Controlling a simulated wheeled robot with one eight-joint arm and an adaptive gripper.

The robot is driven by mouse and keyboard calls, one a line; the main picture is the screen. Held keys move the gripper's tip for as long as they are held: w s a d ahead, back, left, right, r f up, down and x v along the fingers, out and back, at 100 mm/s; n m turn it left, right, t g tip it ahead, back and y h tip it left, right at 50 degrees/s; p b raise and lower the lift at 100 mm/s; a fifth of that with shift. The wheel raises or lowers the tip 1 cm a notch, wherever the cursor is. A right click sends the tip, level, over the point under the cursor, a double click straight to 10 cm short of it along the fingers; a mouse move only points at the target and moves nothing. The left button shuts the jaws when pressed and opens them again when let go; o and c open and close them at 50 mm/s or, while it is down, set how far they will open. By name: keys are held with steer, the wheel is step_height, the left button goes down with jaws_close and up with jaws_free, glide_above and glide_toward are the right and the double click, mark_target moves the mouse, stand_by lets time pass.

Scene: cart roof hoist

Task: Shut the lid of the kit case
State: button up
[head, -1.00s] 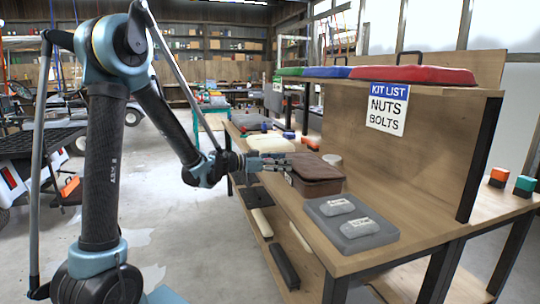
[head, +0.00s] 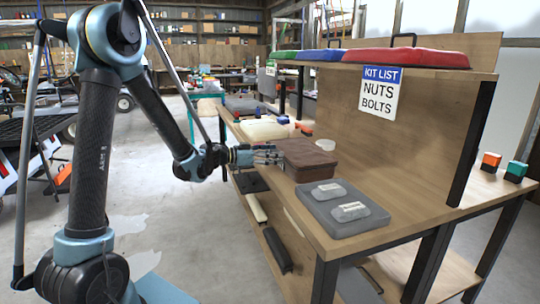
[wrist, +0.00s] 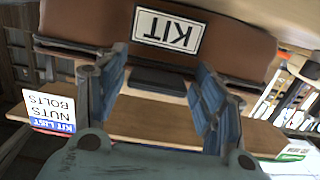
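The brown kit case (head: 307,160) stands on the workbench in the head view, behind the grey tray. Its lid looks down over the box, but I cannot tell whether it is fully shut. In the wrist view, which looks upside down, the brown case (wrist: 85,22) shows a white KIT label, with a dark flat part below the label. My gripper (head: 268,155) is at the left side of the case in the head view. In the wrist view my gripper (wrist: 160,70) has its fingers apart with nothing between them. Contact with the case cannot be made out.
A grey tray (head: 318,213) with two labelled packs lies on the near part of the bench. A kit list sign (head: 381,94) reading nuts and bolts hangs from the shelf, which holds a red lid (head: 420,58) and others. Open floor lies left of the bench.

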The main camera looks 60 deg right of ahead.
stand_by(0.3)
steer(key=v, duration=1.2)
steer(key=shift+w+a, duration=0.1)
steer(key=shift+w, duration=0.05)
stand_by(0.3)
steer(key=w+a+f+n+t+y, duration=0.2)
steer(key=w+a+n+t, duration=0.35)
steer(key=w+a, duration=0.6)
steer(key=w+a+f+n+t+y, duration=0.25)
steer(key=w+a+n+t, duration=0.4)
steer(key=a, duration=0.75)
steer(key=a+f+n+y, duration=0.2)
steer(key=a+n, duration=0.2)
steer(key=a, duration=0.7)
steer(key=s+a+f+n+t+y, duration=0.1)
steer(key=a+f+n+y, duration=0.2)
steer(key=a, duration=0.8)
steer(key=a+f+n+y, duration=0.3)
steer(key=a+n, duration=0.4)
steer(key=a, duration=0.4)
steer(key=shift+s, duration=0.3)
steer(key=shift+a, duration=0.1)
